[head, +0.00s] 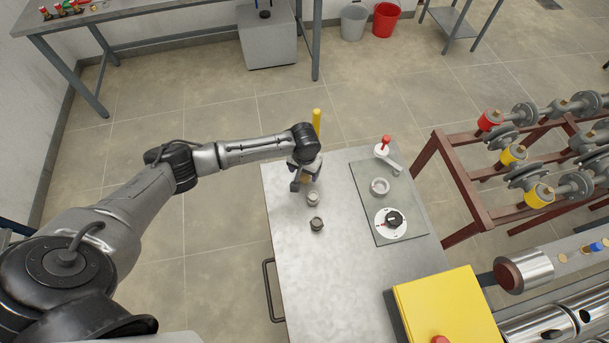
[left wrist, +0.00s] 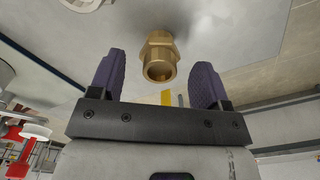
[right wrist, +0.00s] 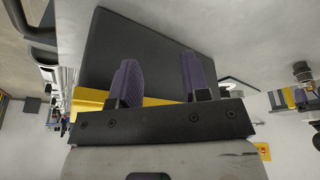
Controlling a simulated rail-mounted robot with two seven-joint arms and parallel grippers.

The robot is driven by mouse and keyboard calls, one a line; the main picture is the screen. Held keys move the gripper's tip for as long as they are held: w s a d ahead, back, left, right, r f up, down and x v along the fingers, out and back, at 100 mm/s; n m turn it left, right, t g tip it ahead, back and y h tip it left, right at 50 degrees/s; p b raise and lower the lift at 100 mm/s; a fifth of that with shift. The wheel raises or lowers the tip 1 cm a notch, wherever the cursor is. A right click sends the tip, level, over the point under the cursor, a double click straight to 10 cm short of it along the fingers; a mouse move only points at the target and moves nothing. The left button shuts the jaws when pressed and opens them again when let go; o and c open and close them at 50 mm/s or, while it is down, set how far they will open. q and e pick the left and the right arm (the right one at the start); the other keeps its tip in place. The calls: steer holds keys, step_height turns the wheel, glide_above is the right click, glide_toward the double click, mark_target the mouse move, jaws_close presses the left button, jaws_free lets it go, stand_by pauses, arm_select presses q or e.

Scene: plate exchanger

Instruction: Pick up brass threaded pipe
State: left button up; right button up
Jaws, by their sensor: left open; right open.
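The brass threaded pipe (left wrist: 158,58) shows in the left wrist view as a short fitting with a hex middle and an open end facing the camera. My left gripper (head: 304,180) is open, at the far left part of the metal table top. In the left wrist view the brass pipe lies between its two spread fingers, with gaps on both sides. In the head view the gripper mostly hides the pipe. My right gripper (right wrist: 160,68) is open and empty in the right wrist view, near a dark panel; it is not seen in the head view.
Two small grey fittings (head: 313,198) (head: 316,224) stand on the table nearer me. A glass plate (head: 372,207) with a ring, a dial and a red-knobbed part lies to the right. A yellow box (head: 450,305) fills the near right. A brown rack (head: 465,190) stands beyond.

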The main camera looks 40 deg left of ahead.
arm_select(q)
steer(key=shift+f, duration=0.6)
steer(key=c, duration=1)
steer(key=shift+r, duration=0.1)
